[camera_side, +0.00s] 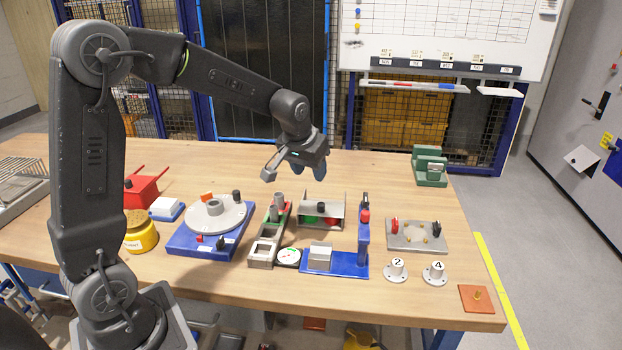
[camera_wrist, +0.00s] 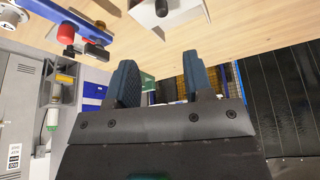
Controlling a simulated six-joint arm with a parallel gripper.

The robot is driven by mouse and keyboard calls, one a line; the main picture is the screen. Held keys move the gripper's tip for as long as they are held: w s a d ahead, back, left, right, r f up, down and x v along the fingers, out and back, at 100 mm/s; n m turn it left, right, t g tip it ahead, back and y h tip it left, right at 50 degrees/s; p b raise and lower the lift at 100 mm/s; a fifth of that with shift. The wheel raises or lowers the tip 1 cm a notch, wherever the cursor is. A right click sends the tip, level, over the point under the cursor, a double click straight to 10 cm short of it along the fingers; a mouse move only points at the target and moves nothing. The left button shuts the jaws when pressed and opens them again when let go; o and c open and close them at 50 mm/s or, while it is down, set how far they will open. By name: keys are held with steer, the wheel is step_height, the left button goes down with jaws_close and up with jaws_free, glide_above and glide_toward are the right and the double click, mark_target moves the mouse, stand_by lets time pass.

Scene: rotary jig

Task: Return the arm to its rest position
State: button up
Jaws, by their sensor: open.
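My gripper (camera_side: 313,168) hangs in the air above the back middle of the wooden table (camera_side: 386,185) in the side view, with my arm raised and bent. In the wrist view the two dark blue fingers of my gripper (camera_wrist: 160,85) stand apart with nothing between them. The rotary jig (camera_side: 213,215), a grey round plate on a blue base, stands on the table to the lower left of my gripper. My gripper touches nothing on the table.
Below my gripper stand a grey open box (camera_side: 322,205) with red and green parts and a blue fixture (camera_side: 345,263) with an upright post. A green block (camera_side: 430,165) stands at the back right. Two numbered white pieces (camera_side: 396,270) (camera_side: 435,273) stand at the front right. The back middle tabletop is clear.

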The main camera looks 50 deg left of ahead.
steer(key=s+d+r+m, duration=0.1)
steer(key=s+d, duration=0.3)
steer(key=s, duration=0.4)
steer(key=s+d+r+m+t+h, duration=0.1)
steer(key=s+d+r+m, duration=0.1)
steer(key=s, duration=0.6)
steer(key=s+d+r+m, duration=0.1)
steer(key=s+d+r, duration=0.2)
steer(key=s+d, duration=0.3)
steer(key=shift+s+t+h, duration=0.3)
steer(key=shift+s, duration=0.65)
steer(key=shift+r, duration=0.1)
